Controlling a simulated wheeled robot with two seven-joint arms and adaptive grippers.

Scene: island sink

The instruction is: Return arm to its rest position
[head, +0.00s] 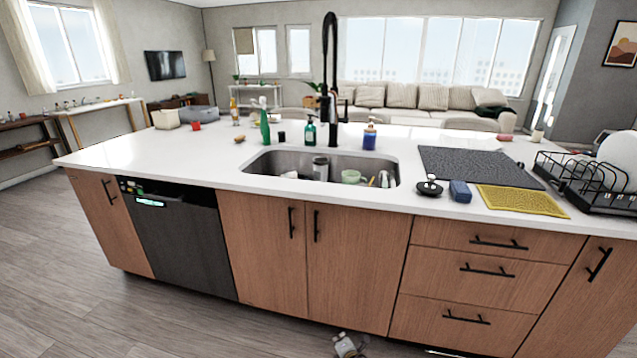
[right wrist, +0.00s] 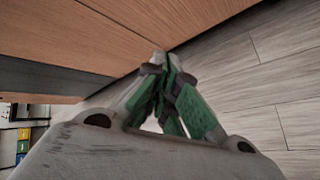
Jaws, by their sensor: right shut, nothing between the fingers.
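My right gripper (head: 348,345) shows at the bottom edge of the head view, low in front of the island's wooden cabinet doors. In the right wrist view its green-padded fingers (right wrist: 166,62) come together at the tips, shut with nothing between them. Behind the fingers are the wooden cabinet front (right wrist: 90,40) and the grey plank floor (right wrist: 255,75). I cannot tell the exact gap between the fingertips and the cabinet. My left gripper and arm are not in view.
The white island counter (head: 130,155) holds a sink (head: 262,163) with dishes, bottles, a dark mat (head: 470,165), a yellow mat (head: 525,203) and a black dish rack (head: 580,190). Cabinet handles (head: 466,318) stick out from the front. The floor (head: 60,270) at left is clear.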

